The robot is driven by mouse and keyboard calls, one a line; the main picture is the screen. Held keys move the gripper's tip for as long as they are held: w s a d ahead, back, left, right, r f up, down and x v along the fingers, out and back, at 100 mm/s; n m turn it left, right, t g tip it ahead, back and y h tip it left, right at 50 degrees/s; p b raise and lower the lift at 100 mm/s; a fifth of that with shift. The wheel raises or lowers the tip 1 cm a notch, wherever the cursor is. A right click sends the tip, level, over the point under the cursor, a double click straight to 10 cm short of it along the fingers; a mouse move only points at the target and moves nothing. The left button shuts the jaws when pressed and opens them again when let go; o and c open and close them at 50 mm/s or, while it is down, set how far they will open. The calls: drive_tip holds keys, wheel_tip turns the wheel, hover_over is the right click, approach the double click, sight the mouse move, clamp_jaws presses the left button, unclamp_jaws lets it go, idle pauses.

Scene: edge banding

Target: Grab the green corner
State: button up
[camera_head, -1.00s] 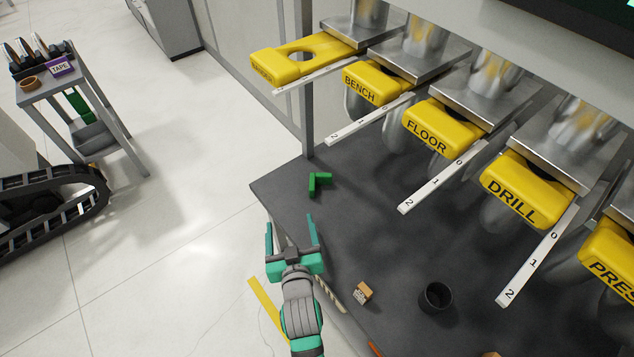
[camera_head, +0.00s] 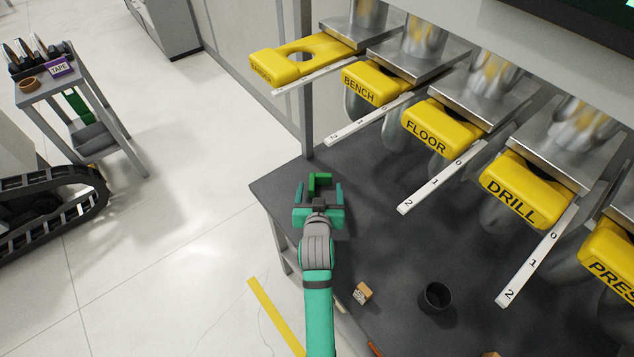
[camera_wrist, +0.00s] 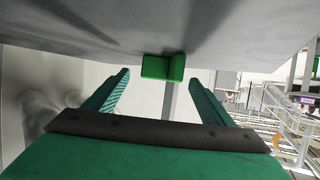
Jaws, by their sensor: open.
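The green corner (camera_head: 319,181) is a small L-shaped piece lying on the dark tabletop (camera_head: 390,240) near its far left corner. My gripper (camera_head: 318,188) is open, with its teal fingers to the left and right of the corner in the head view. In the wrist view the green corner (camera_wrist: 163,67) shows beyond the fingertips, roughly midway across the gap between the fingers (camera_wrist: 158,80). No contact with the corner shows. Its lower part in the head view is partly hidden by my gripper.
Yellow labelled slides with white scales (camera_head: 432,187) hang over the table's back. A black cup (camera_head: 435,297) and a small tan block (camera_head: 362,293) stand nearer the front. A post (camera_head: 306,100) rises at the table's back left. Tabletop around the corner is clear.

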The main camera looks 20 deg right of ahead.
sight(320, 179)
drive_tip(key=shift+x, duration=2.3)
drive_tip(key=c, duration=1.1)
drive_tip(key=shift+a, duration=0.1)
drive_tip(key=shift+c, duration=0.2)
drive_tip(key=shift+s+r, duration=0.1)
drive_tip(key=shift+r, duration=0.05)
